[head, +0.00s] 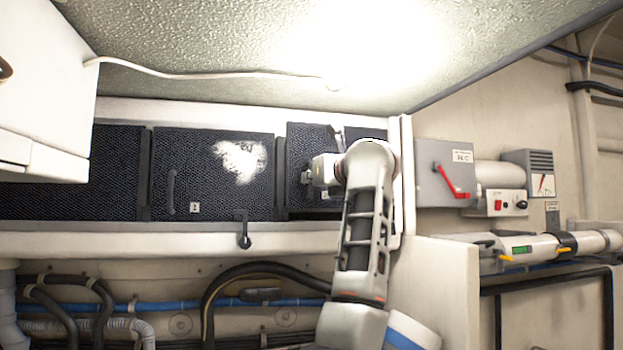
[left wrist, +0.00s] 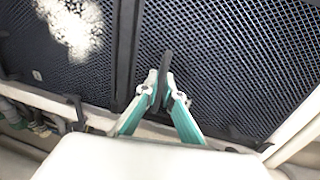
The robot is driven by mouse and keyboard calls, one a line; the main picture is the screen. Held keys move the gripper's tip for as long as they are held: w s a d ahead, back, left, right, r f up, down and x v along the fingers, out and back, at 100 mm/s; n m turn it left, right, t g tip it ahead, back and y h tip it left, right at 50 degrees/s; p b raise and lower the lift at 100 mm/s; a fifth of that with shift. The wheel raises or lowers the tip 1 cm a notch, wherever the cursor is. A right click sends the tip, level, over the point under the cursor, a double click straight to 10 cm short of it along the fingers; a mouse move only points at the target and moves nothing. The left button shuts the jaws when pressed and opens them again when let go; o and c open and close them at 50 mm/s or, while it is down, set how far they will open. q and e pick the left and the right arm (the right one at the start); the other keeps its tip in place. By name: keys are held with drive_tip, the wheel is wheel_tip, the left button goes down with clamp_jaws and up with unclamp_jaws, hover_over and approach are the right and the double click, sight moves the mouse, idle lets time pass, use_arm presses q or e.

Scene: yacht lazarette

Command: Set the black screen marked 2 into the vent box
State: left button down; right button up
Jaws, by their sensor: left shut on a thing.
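The black mesh screen (head: 300,142) at the right end of the row of panels is partly hidden behind my left arm; its number is too small to read. It also shows in the left wrist view (left wrist: 235,65). My left gripper (head: 308,178) is shut on its black upright handle (left wrist: 166,68), between teal-lined fingers (left wrist: 160,97). The screen stands upright at the vent box (head: 215,243), beside a dark upright divider (left wrist: 127,50). I cannot tell whether it is fully seated. My right gripper is not in view.
The screen marked 1 (head: 205,180), with a white patch, stands to the left, with a black latch (head: 244,235) at its lower edge. Another dark panel (head: 112,170) is further left. A grey switch box with a red lever (head: 437,180) is right of my arm. Hoses run below.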

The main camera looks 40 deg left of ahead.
sight(312, 191)
use_arm(q)
drive_tip(key=shift+f+b, duration=0.3)
drive_tip(key=shift+f, duration=0.1)
drive_tip(key=shift+f+b, duration=0.45)
drive_tip(key=shift+f, duration=0.2)
drive_tip(key=shift+f+b, duration=0.35)
drive_tip(key=shift+f, duration=0.15)
drive_tip(key=c, duration=2.1)
unclamp_jaws()
drive_tip(key=shift+c, duration=0.2)
drive_tip(key=shift+s, duration=0.1)
drive_tip(key=shift+f, duration=0.1)
drive_tip(key=v, duration=0.7)
drive_tip(key=shift+d, duration=0.25)
